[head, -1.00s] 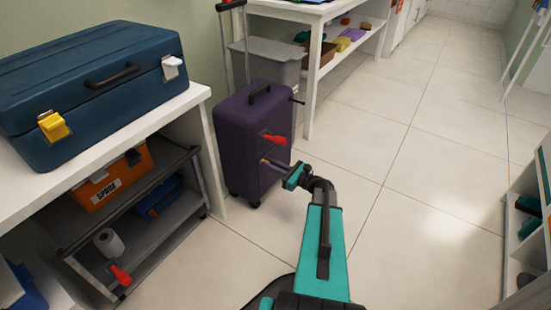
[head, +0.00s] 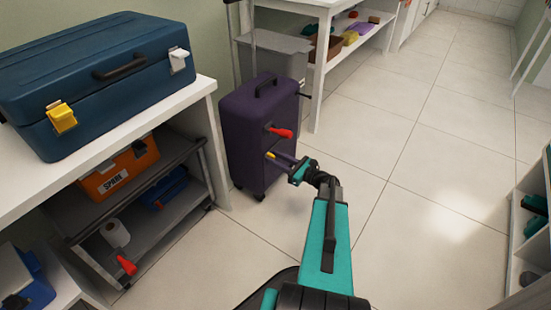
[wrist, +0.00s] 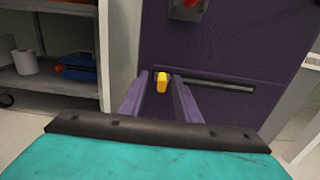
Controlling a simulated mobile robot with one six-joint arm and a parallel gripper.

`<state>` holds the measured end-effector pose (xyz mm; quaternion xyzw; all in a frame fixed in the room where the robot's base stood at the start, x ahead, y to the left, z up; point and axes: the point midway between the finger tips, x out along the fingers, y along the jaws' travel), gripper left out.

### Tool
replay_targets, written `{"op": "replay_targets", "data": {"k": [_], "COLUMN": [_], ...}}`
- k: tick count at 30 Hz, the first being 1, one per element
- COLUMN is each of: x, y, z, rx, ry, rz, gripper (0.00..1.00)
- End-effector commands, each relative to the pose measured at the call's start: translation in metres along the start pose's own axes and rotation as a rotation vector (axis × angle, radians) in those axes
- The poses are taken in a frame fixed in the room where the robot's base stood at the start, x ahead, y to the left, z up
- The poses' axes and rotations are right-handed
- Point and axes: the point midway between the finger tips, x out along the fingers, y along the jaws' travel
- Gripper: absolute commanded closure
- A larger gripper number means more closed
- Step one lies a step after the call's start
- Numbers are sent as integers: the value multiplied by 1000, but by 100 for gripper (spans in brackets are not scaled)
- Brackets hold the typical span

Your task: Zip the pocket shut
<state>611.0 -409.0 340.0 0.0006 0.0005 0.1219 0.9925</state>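The purple suitcase (head: 240,135) stands upright on the floor, with a pocket on its front. In the wrist view the pocket's dark slot (wrist: 218,84) runs from the yellow zip pull (wrist: 161,82) to the right. The pull also shows in the head view (head: 271,155), at the slot's left end. My gripper (wrist: 159,79) is open, with its two purple fingers on either side of the pull and gaps between. I cannot tell how far the pull lies beyond the fingertips. In the head view my gripper (head: 277,157) points at the suitcase front.
A red handle (head: 282,132) sticks out above the pocket. A white bench with a blue toolbox (head: 95,85) and a shelf cart (head: 150,215) stand on the left. A white table (head: 322,60) is behind.

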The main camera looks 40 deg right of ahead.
Motion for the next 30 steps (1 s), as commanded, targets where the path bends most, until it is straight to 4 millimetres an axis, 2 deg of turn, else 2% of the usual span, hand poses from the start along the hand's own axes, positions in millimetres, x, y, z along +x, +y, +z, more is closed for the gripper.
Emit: {"op": "replay_targets", "data": {"k": [5,24,30], "x": [-16,-101,-121], "y": [0,-1,0], "z": [2,1,0], "rx": [1,1,2], "ry": [1,1,1], "rz": [-3,-1,0], "gripper": [70,70,70]}}
